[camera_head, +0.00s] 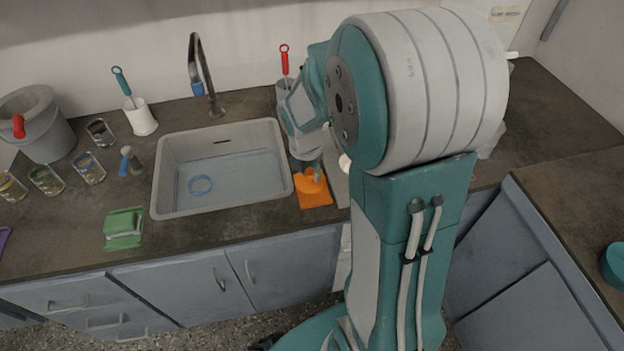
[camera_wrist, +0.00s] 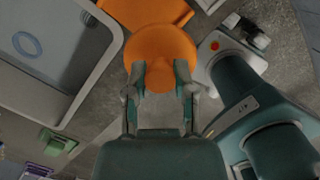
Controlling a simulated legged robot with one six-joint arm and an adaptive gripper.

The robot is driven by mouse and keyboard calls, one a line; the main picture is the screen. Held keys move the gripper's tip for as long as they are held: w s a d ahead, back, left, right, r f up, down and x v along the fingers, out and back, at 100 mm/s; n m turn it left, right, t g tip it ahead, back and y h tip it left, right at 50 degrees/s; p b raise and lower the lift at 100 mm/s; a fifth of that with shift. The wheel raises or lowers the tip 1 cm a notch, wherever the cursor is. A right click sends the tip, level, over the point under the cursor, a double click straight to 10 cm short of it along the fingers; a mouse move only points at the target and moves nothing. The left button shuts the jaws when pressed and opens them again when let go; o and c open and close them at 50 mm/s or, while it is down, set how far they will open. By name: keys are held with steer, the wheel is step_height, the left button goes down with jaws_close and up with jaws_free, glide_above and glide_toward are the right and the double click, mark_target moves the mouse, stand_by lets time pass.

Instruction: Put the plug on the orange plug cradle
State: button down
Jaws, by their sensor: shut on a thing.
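The plug (camera_wrist: 158,45) appears as a round orange disc with a knob in the wrist view. My gripper (camera_wrist: 160,82) is shut on its knob, one finger on each side. The orange plug cradle (camera_wrist: 148,10) shows as a flat orange piece beyond the disc, partly covered by it. In the head view the cradle (camera_head: 314,198) lies on the counter just right of the sink, and my gripper (camera_head: 313,173) points down at its back edge. Plug and cradle share a colour, so I cannot tell whether they touch.
The sink (camera_head: 283,150) with a blue ring (camera_head: 201,185) inside lies left of the cradle. A green sponge-like item (camera_head: 124,228) is at the front. A red-handled brush (camera_head: 284,60) stands behind.

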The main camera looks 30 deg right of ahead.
mark_target(312, 172)
steer(key=w+f, duration=0.1)
steer(key=d+f, duration=0.1)
steer(key=w+d+f, duration=0.1)
steer(key=f, duration=0.1)
steer(key=shift+w+f, duration=0.1)
steer(key=shift+w, duration=0.2)
steer(key=shift+w+d+f, duration=0.2)
steer(key=shift+w+f, duration=0.3)
steer(key=shift+f, duration=0.2)
steer(key=shift+d+f, duration=0.1)
steer(key=shift+f, duration=1.45)
steer(key=shift+c, duration=2.2)
jaws_free()
steer(key=shift+f, duration=0.1)
